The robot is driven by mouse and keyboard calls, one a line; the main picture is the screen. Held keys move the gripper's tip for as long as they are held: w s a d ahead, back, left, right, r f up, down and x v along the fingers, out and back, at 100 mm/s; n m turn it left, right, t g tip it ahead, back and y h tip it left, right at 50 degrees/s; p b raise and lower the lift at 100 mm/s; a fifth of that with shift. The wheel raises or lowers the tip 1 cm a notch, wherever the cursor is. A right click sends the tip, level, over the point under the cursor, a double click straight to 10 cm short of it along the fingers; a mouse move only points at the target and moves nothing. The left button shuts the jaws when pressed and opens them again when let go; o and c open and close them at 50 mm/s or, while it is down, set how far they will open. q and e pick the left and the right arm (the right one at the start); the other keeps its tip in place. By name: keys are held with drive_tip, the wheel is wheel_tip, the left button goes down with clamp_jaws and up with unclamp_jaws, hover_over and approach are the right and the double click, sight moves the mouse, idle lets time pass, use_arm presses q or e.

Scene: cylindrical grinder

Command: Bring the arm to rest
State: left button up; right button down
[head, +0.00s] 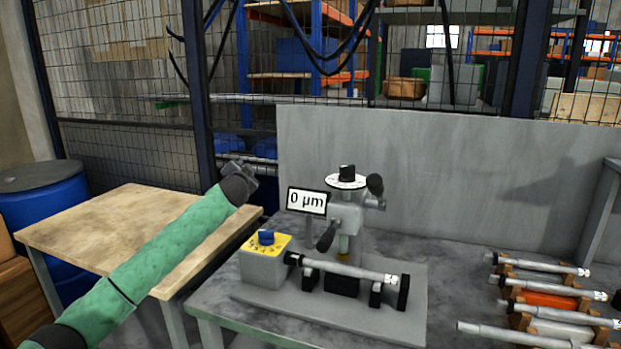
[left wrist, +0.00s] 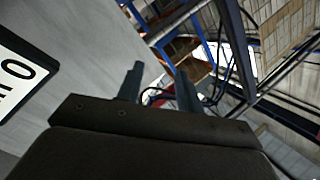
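My left arm (head: 165,245), in a green sleeve, reaches up from the lower left of the head view. Its dark gripper (head: 248,168) is raised in the air, left of the grinder and its "0 µm" display. In the left wrist view the two fingers (left wrist: 158,88) stand apart with nothing between them, pointing up toward the panel and shelving. My right arm and gripper are in neither view.
The grinder (head: 345,222) stands on a grey bench with a shaft (head: 348,269) mounted across it. The "0 µm" display (head: 307,201) is close to my left gripper. Several shafts lie on a rack (head: 510,290) at right. A wooden table (head: 110,225) stands at left.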

use_arm(q)
drive_tip(key=s+d+f+n+g, duration=0.1)
drive_tip(key=s+d+f+g, duration=0.15)
drive_tip(key=s+f, duration=0.45)
drive_tip(key=s+d+f+n+g, duration=0.1)
drive_tip(key=s+d+f+g, duration=0.15)
drive_tip(key=s, duration=0.75)
drive_tip(key=s+d+f+g, duration=0.1)
drive_tip(key=s+d+f, duration=0.3)
drive_tip(key=s, duration=0.5)
drive_tip(key=s+f+n+g, duration=0.1)
drive_tip(key=s+f+g, duration=0.2)
drive_tip(key=s+f, duration=0.8)
drive_tip(key=s+a+f+n+g+h+p, duration=0.1)
drive_tip(key=s+f, duration=1)
drive_tip(key=s, duration=1.1)
drive_tip(key=s+f+n+g+h+p, duration=0.1)
drive_tip(key=s+f+g, duration=0.4)
drive_tip(key=s+f, duration=0.5)
drive_tip(key=s+n, duration=0.1)
drive_tip(key=s, duration=0.5)
drive_tip(key=shift+s+a+f+n+g, duration=0.3)
drive_tip(key=shift+a+f, duration=0.1)
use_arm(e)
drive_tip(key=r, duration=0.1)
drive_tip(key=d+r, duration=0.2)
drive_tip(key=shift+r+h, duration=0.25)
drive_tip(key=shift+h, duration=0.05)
